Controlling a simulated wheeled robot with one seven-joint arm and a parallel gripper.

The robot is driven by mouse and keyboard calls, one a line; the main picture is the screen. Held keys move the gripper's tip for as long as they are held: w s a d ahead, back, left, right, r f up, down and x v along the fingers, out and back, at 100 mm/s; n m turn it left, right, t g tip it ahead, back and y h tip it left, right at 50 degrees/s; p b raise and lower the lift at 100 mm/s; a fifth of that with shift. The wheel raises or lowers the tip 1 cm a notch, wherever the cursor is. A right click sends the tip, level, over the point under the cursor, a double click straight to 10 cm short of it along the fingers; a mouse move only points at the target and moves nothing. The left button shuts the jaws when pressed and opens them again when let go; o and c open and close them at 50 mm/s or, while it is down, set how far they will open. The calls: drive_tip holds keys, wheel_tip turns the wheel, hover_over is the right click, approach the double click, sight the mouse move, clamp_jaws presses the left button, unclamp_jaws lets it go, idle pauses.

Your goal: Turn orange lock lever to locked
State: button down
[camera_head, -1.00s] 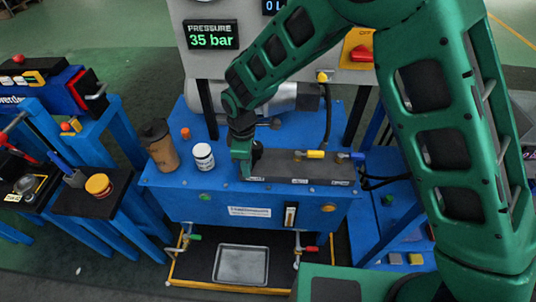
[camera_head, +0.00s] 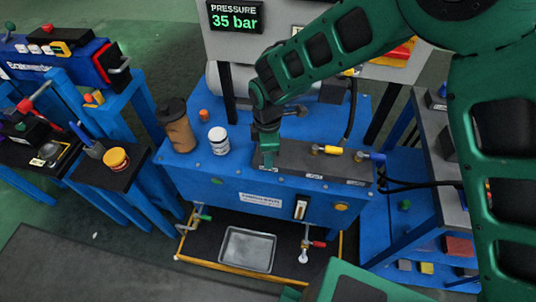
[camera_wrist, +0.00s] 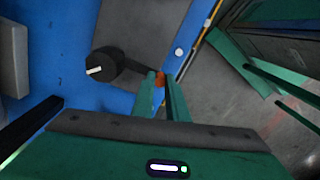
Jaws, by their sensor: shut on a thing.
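In the wrist view, the lock lever has a dark round hub (camera_wrist: 107,66) with a white mark, and a dark arm running right to a small orange tip (camera_wrist: 159,80). My gripper (camera_wrist: 164,78) is shut on that orange tip, with its green fingers close on either side. In the head view, my gripper (camera_head: 268,155) points down at the left end of a dark grey block on the blue bench (camera_head: 200,175). The lever is hidden behind my gripper there.
The dark grey block (camera_head: 310,160) carries a yellow-handled valve (camera_head: 333,151) and a blue-handled one (camera_head: 372,156). A white jar (camera_head: 218,141) and a brown bottle (camera_head: 178,132) stand left of my gripper. A pressure display (camera_head: 235,17) reads 35 bar. A metal tray (camera_head: 247,250) lies below.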

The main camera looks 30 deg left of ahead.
drive_tip(key=shift+w+d+r, duration=0.1)
drive_tip(key=shift+w, duration=0.1)
drive_tip(key=c, duration=1.7)
unclamp_jaws()
drive_tip(key=shift+c, duration=0.2)
drive_tip(key=shift+s, duration=0.15)
wheel_tip(320, 180, up, 11)
